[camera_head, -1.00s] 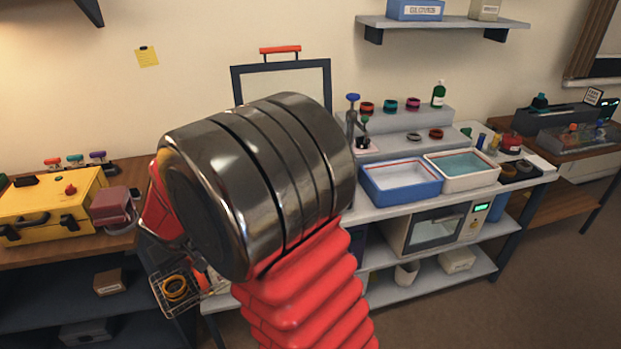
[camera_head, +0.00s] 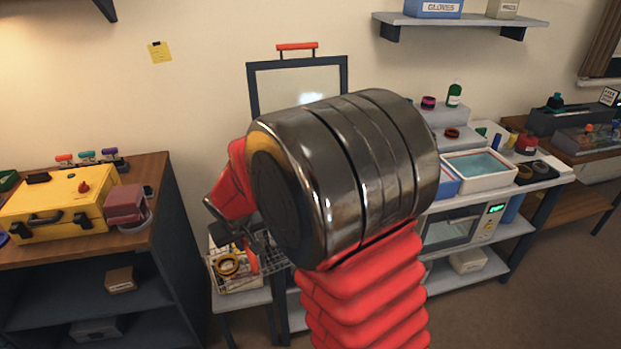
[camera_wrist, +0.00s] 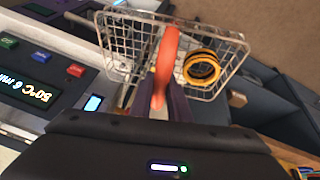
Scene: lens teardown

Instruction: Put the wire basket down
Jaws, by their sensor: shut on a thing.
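The wire basket (camera_head: 268,263) is at the lower middle of the head view, partly hidden by my arm. It also shows in the wrist view (camera_wrist: 122,70), with a yellow-and-black ring (camera_wrist: 201,67) inside at its right. My gripper (camera_wrist: 160,104) is shut on the basket's orange handle (camera_wrist: 165,55), above the basket. In the head view my gripper (camera_head: 246,240) is mostly hidden behind my arm. The basket appears over or at a small low stand (camera_head: 243,301); I cannot tell whether it touches.
A dark shelf unit with a wooden top (camera_head: 140,190) stands at left, bearing a yellow case (camera_head: 58,207). At right is a white bench with a blue tray, a white tray of teal liquid (camera_head: 482,165) and an appliance with a green display (camera_head: 455,225). Floor is free at lower right.

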